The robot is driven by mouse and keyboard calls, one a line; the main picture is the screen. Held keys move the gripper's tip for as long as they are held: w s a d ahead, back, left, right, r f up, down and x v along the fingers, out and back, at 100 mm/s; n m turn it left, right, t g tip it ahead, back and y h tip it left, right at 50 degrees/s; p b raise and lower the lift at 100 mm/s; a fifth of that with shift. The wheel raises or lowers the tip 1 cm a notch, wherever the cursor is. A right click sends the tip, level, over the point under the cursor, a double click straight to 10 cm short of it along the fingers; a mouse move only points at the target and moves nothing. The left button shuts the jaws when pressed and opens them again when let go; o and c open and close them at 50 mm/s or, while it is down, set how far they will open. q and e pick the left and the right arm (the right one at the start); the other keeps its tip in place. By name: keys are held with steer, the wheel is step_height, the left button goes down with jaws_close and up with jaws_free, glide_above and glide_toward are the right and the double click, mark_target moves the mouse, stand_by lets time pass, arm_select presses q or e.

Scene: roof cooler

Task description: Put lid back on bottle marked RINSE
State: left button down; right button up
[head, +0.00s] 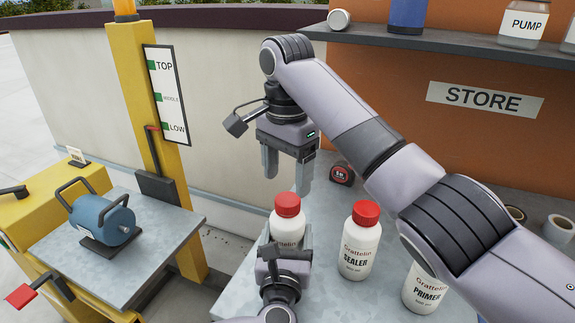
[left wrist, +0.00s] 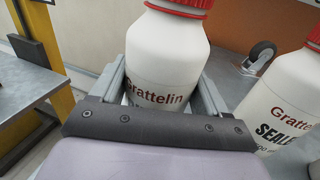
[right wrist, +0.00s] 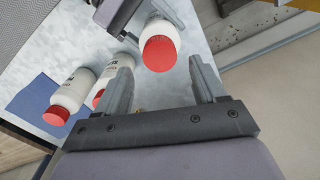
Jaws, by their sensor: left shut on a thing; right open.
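A white Grattelin bottle (head: 286,229) with a red lid (head: 288,204) stands upright on the grey table. My left gripper (head: 286,243) is shut around its body, also seen in the left wrist view (left wrist: 160,88). The label line under "Grattelin" is hidden, so I cannot read its marking. The red lid sits on top of this bottle. My right gripper (head: 287,176) is open and empty, pointing down just above the lid. In the right wrist view the lid (right wrist: 159,54) shows between and beyond the open fingers. No RINSE marking is readable.
The SEALER bottle (head: 360,244) and the PRIMER bottle (head: 423,289) stand to the right, SEALER with a red lid. A yellow lift (head: 150,95) carries a blue motor (head: 104,221) at left.

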steer(key=n, duration=0.4)
steer(key=shift+a+r+n, duration=0.2)
steer(key=shift+r+n, duration=0.1)
steer(key=shift+r, duration=0.05)
steer(key=n, duration=0.3)
steer(key=shift+a+r, duration=0.1)
steer(key=shift+r, duration=0.1)
steer(key=n, duration=0.3)
steer(key=shift+r+n, duration=0.2)
steer(key=shift+n, duration=0.1)
steer(key=n, duration=0.5)
steer(key=shift+a+r, duration=0.1)
steer(key=shift+r, duration=0.1)
steer(key=n, duration=0.3)
steer(key=shift+r, duration=0.15)
steer(key=n, duration=0.5)
steer(key=shift+d+r, duration=0.2)
steer(key=n, duration=0.7)
steer(key=shift+d+r, duration=0.25)
steer(key=shift+d, duration=0.1)
